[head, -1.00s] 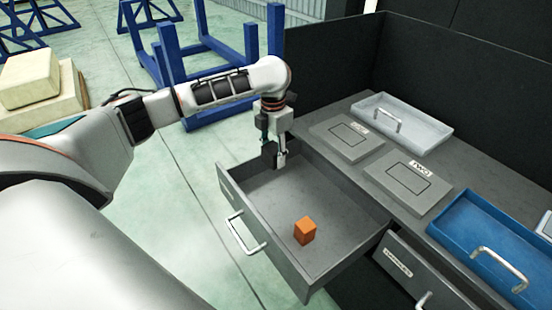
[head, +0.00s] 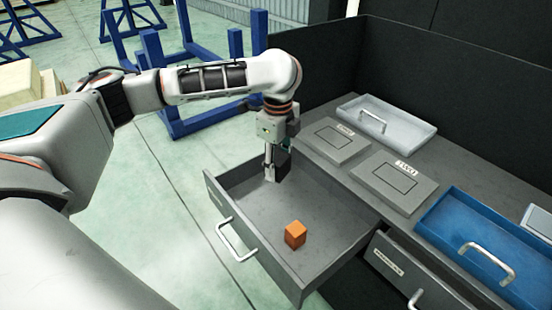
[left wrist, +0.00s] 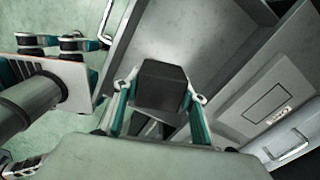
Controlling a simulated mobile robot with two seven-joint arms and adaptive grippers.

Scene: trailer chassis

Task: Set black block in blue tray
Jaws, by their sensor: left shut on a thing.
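My left gripper (head: 276,174) is shut on the black block (left wrist: 162,85). The left wrist view shows the block's dark top face between the two fingers. In the head view the gripper points down over the back left part of the open grey drawer (head: 335,240); whether the block touches the drawer floor cannot be told. The blue tray (head: 470,218) lies on the grey counter at the right, looks empty, and has a light handle on its near side. It is well to the right of the gripper. My right gripper is not in view.
An orange block (head: 295,234) lies in the drawer. On the counter are two grey plates with outlined rectangles (head: 394,182) and a pale tray (head: 410,118) with a handle. Dark panels (head: 330,62) stand behind the counter. Another drawer front (head: 392,262) is slightly open at lower right.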

